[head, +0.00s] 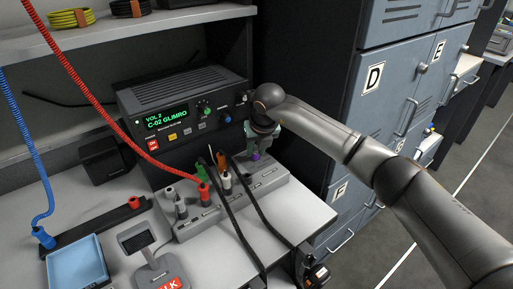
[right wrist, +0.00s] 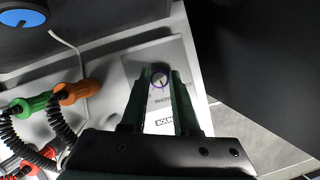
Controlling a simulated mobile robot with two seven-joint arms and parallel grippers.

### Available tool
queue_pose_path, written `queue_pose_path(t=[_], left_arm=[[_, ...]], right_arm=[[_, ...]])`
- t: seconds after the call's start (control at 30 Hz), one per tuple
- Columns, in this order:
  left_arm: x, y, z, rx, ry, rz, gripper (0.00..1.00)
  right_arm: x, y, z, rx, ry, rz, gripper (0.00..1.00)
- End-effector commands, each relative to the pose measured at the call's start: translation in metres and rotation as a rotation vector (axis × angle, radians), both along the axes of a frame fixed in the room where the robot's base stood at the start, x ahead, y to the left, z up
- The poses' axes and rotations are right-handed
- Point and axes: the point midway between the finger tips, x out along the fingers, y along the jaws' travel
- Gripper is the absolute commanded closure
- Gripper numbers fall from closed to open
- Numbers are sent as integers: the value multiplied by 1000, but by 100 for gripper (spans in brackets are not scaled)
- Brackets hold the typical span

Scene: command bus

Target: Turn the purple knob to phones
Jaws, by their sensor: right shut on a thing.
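The purple knob (head: 256,156) sits at the right end of the grey jack panel (head: 222,208), below the radio. Partly covered lettering that starts "PHON" shows just below the knob in that view. The fingers hide the knob's sides. My left gripper is not in view.
The black radio (head: 185,115) with a green display stands behind the panel. Several coloured plugs with black cords stand to the left of the knob, including an orange plug (right wrist: 78,92). Blue-grey lockers (head: 385,90) stand to the right. A blue tray (head: 78,262) lies front left.

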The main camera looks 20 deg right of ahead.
Motion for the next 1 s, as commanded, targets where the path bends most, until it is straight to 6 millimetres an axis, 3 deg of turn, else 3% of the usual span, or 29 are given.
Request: queue_pose_path(t=[0.4, 0.93, 0.97, 1.0], left_arm=[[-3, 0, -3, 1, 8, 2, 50], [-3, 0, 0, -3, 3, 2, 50], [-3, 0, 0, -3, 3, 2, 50], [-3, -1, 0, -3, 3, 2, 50]], right_arm=[[1, 1, 1, 1, -3, -197, 100], [1, 1, 1, 1, -3, -224, 100], [1, 1, 1, 2, -2, -224, 70], [0, 1, 1, 2, -2, -224, 65]])
